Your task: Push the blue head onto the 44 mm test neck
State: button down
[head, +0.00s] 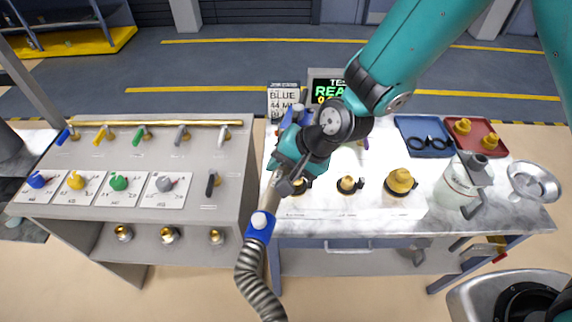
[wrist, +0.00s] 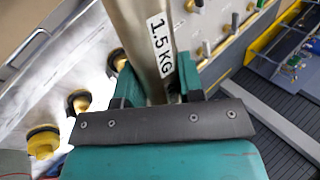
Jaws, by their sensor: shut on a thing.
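My gripper (head: 285,180) is shut on a pale metal handle (head: 268,193), marked "1.5 KG" in the wrist view (wrist: 163,42). The blue head (head: 260,228) is at the near end of this handle, with a grey ribbed hose (head: 256,272) hanging from it. It appears near the bench's left front edge, apart from the necks. Three test necks stand on the white bench: a left one (head: 299,188) partly behind my gripper, a middle one (head: 348,185) and a larger right one (head: 400,183). I cannot read which is 44 mm. The blue head is outside the wrist view.
A sign (head: 283,102) reads "BLUE 44 M…", beside a lit screen (head: 328,90). A grey cabinet (head: 178,225) with coloured nozzles and knobs stands left. A blue tray (head: 425,150), a red tray (head: 490,150), a white jug (head: 460,185) and a funnel (head: 530,180) occupy the bench's right.

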jog(key=shift+s, duration=0.1)
jog(key=shift+s+f, duration=0.1)
jog(key=shift+f, duration=0.05)
jog(key=shift+f+b, duration=2.4)
jog(key=shift+f, duration=0.35)
jog(key=shift+f+b, duration=1.4)
jog(key=shift+f, duration=0.35)
jog(key=c, duration=0.7)
grip_release()
jog(key=shift+o, duration=0.2)
jog(key=b+v, duration=0.2)
jog(key=v, duration=1.5)
jog(key=shift+r+b, duration=0.2)
jog(key=shift+b, duration=0.1)
jog(key=s+d+r+n+g+h+b, duration=0.2)
jog(key=s+d+n, duration=0.3)
jog(key=s+n, duration=0.5)
jog(key=s+r, duration=0.1)
jog(key=s, duration=0.1)
jog(key=shift+s+d+r+n, duration=0.2)
jog(key=shift+s+n, duration=0.1)
jog(key=shift+s, duration=0.1)
